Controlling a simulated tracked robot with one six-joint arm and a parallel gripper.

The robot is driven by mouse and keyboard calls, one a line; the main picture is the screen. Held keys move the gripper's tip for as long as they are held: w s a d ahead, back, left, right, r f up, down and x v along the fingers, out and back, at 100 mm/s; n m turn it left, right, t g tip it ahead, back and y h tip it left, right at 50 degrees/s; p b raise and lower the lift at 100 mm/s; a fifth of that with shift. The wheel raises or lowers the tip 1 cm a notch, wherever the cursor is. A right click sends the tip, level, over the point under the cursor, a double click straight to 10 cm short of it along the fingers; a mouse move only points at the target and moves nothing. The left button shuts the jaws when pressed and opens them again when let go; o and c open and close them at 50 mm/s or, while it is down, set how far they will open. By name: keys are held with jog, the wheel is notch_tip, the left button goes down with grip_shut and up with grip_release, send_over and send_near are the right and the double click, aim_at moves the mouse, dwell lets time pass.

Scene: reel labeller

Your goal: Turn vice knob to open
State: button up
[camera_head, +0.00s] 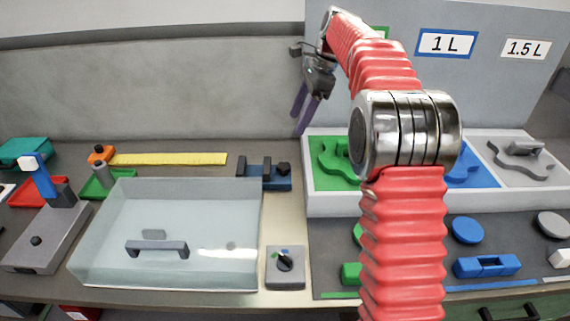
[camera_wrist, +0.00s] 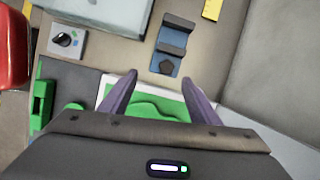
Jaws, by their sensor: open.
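The small blue vice (camera_head: 264,180) stands at the back of the bench, right of the clear cover. It has two dark upright jaws with a gap between them and a dark knob (camera_head: 284,169) on its right end. In the wrist view the vice (camera_wrist: 178,40) lies beyond the fingertips, with its faceted knob (camera_wrist: 167,67) nearest to me.
A clear cover (camera_head: 190,215) with a grey handle fills the bench left of the vice. A dial box (camera_head: 285,270) stands in front. A white tray (camera_head: 325,203) with green, blue and grey parts is at right, below an upright panel (camera_head: 400,65). A yellow ruler (camera_head: 170,159) lies left.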

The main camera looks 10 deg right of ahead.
aim_at(284, 165)
notch_tip(284, 165, down, 6)
jog(key=m+t, duration=0.2)
jog(key=m, duration=0.6)
jog(key=shift+d+f+h, duration=0.2)
jog(key=shift+d+h, duration=0.1)
jog(key=shift+d, duration=0.1)
jog(key=x, duration=1.4)
jog(key=shift+w+r, duration=0.1)
jog(key=shift+c, duration=0.4)
